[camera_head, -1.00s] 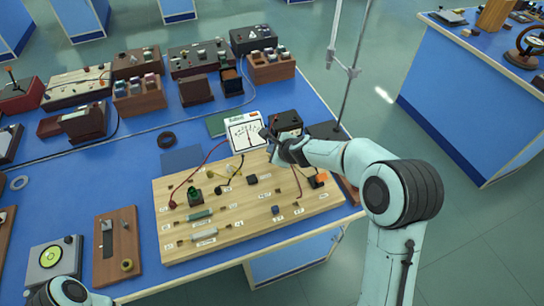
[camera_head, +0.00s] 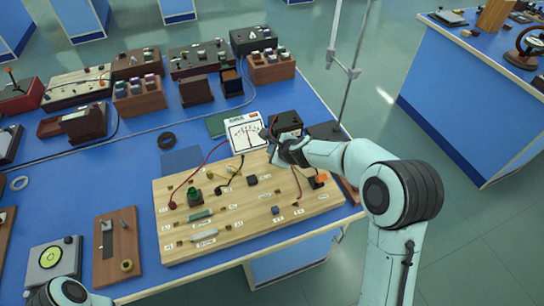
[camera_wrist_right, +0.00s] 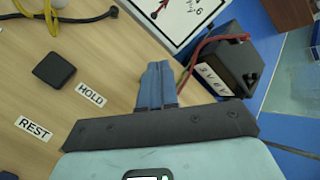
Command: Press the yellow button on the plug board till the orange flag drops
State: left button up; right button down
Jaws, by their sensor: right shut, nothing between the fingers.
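The wooden plug board (camera_head: 245,231) lies on the near part of the blue bench. An orange flag-like piece (camera_head: 321,176) shows near its right end, up beside a dark block. My right gripper (camera_head: 270,148) is over the back right of the board, by the meter. In the right wrist view its fingers (camera_wrist_right: 158,85) are shut and empty, above the wood near the HOLD label (camera_wrist_right: 91,94). I cannot make out a yellow button in either view; the gripper may hide it. My left gripper is out of view; only part of my left arm shows at bottom left.
A white dial meter (camera_head: 243,133) and a black battery box (camera_head: 287,123) stand behind the board, close to my right gripper. A dark square block (camera_wrist_right: 54,70) sits beside the labels. Red, black and yellow leads cross the board. Wooden racks line the bench's back.

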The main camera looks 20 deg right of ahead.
dwell(0.7)
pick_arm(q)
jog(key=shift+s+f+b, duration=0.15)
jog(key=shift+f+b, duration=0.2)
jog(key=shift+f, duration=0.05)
pick_arm(e)
jog(key=shift+f, duration=0.45)
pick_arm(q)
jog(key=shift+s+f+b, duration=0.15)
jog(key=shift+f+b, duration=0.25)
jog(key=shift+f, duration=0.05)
pick_arm(e)
jog(key=shift+f, duration=0.5)
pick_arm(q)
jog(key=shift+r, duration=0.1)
pick_arm(e)
jog(key=shift+r, duration=0.1)
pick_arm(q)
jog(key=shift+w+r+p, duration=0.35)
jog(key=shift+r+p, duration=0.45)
pick_arm(e)
jog(key=shift+r, duration=0.8)
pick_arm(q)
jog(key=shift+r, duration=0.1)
pick_arm(e)
jog(key=shift+r, duration=0.15)
